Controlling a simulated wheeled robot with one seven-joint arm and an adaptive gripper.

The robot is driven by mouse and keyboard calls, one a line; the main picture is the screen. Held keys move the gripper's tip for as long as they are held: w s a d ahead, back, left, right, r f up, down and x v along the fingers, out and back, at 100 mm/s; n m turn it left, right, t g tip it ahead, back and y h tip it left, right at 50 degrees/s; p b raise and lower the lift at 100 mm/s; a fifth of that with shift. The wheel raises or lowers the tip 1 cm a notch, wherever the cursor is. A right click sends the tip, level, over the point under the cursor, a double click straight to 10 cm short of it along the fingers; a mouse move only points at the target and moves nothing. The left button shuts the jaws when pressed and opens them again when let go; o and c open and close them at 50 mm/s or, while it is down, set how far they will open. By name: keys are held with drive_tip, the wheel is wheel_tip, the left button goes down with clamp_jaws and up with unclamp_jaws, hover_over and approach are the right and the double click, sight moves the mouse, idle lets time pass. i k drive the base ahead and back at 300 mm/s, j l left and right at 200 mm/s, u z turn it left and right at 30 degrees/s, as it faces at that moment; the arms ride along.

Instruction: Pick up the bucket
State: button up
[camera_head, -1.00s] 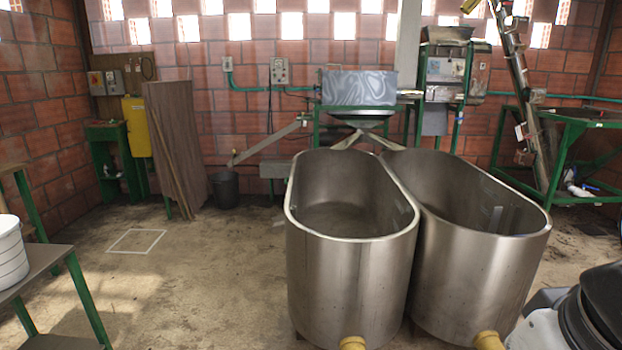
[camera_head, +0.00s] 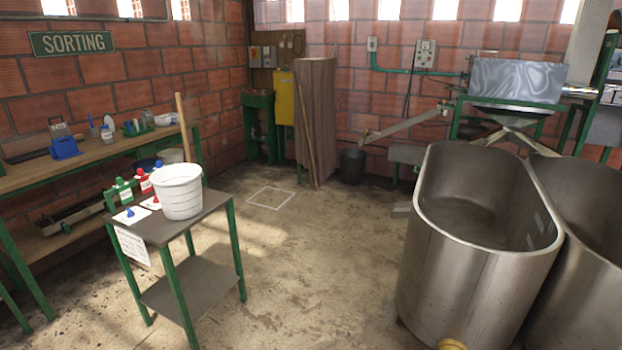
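A white ribbed bucket (camera_head: 179,191) stands upright on the top of a small green-legged table (camera_head: 212,203) at the left of the view. It appears open at the top; its contents cannot be made out. A dark bucket (camera_head: 352,166) stands on the floor by the back wall. My gripper is not in view.
Bottles with green (camera_head: 124,189) and red caps stand beside the white bucket. A long sorting bench (camera_head: 97,157) runs along the left wall. Two large steel tanks (camera_head: 470,270) fill the right. A white square outline (camera_head: 270,198) marks the clear middle floor.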

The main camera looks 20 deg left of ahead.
sight(178, 188)
drive_tip(key=u, duration=1.55)
drive_tip(key=i+j, duration=0.2)
drive_tip(key=i, duration=0.35)
drive_tip(key=i+j, duration=0.2)
drive_tip(key=i, duration=0.35)
drive_tip(key=i+j, duration=0.15)
drive_tip(key=i, duration=0.35)
drive_tip(key=i+j, duration=0.2)
drive_tip(key=i, duration=0.35)
drive_tip(key=i+j, duration=0.2)
drive_tip(key=i, duration=0.35)
